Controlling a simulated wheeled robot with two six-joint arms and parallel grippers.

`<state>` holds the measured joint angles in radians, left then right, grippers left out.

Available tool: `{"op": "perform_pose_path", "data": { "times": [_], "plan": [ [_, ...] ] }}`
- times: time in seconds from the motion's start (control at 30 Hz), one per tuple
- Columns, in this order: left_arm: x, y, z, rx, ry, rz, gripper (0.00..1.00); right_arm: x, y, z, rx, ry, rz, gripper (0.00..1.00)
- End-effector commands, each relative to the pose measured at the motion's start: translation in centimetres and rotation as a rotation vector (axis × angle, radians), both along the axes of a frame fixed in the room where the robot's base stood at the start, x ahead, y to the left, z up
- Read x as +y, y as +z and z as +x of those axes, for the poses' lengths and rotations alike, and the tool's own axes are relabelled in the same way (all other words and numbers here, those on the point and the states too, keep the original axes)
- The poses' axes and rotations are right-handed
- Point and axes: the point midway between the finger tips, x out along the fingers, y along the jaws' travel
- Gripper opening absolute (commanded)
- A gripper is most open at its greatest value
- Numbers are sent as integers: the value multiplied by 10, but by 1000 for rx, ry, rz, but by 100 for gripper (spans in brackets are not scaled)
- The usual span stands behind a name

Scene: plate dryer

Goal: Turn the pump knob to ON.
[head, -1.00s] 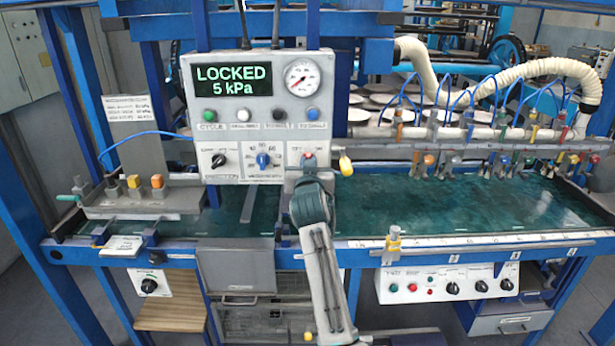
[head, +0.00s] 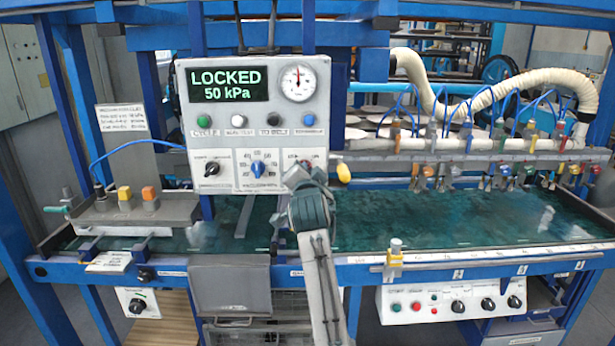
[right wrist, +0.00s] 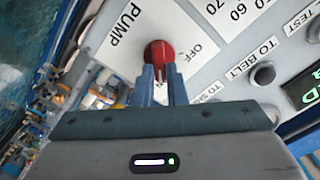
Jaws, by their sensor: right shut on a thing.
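The pump knob is red (right wrist: 160,52) and sits on a white label plate (right wrist: 113,43) marked PUMP, with OFF printed beside it. My right gripper (right wrist: 161,75) is shut on the knob, its two blue-grey fingers on either side. An ON mark is not readable in either view. In the head view my right gripper (head: 303,178) reaches up to the lower right of the grey control panel (head: 216,134) and largely hides the knob. The display (head: 229,85) reads LOCKED, 50 kPa. My left gripper is not in view.
Left of the pump plate are a blue vacuum dial (head: 257,169) and a black knob (head: 212,169). A yellow-ended lever (head: 344,173) stands close to the right of my gripper. The green belt (head: 390,225) is largely clear to the right.

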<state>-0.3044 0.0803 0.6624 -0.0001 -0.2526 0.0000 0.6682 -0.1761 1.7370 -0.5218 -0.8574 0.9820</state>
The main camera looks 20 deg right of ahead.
Motion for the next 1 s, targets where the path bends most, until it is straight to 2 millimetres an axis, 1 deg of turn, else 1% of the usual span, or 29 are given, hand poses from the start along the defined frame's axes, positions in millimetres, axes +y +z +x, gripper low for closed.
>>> {"op": "perform_pose_path", "data": {
  "times": [0.2,0.57,0.6,0.67,0.7,1.0],
  "plan": [
    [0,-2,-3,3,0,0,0,1,0,1,-8,3,29,0],
    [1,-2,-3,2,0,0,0,1,0,1,-9,3,32,0],
    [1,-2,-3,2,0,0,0,1,0,1,-9,3,32,18],
    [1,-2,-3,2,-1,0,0,1,0,1,-10,2,31,29],
    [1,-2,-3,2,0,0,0,1,0,1,-10,2,31,34],
    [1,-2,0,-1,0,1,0,0,0,0,-9,1,29,34]
  ]
}}
